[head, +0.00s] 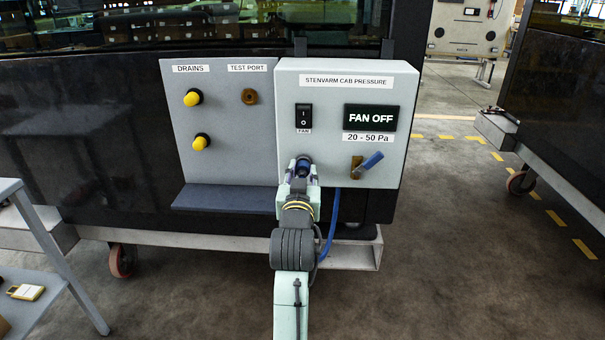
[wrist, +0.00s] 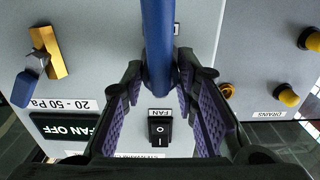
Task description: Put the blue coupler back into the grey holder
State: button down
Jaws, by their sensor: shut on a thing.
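The blue coupler (head: 304,166) is between the fingertips of my gripper (head: 302,176), in front of the grey pressure box (head: 402,90), below its fan switch. In the wrist view the blue coupler and its hose (wrist: 158,50) run down from the top edge between the purple-padded fingers of my gripper (wrist: 160,72). The fingers are shut on it. The blue hose (head: 331,225) hangs to the right of my arm in the head view. I cannot clearly make out the grey holder; my gripper and the coupler cover that part of the box.
The fan switch (head: 304,116), the FAN OFF display (head: 371,118) and a blue-handled valve (head: 370,162) are on the box. The left panel has yellow drain caps (head: 193,98), a brass test port (head: 249,96) and a shelf (head: 225,198) below. A trolley (head: 35,235) stands at lower left.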

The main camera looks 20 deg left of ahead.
jog(key=shift+w+a, duration=0.1)
jog(key=shift+w, duration=0.25)
jog(key=c, duration=1.2)
grip_release()
jog(key=v, duration=0.7)
jog(key=shift+s, duration=0.25)
jog(key=o, duration=1.2)
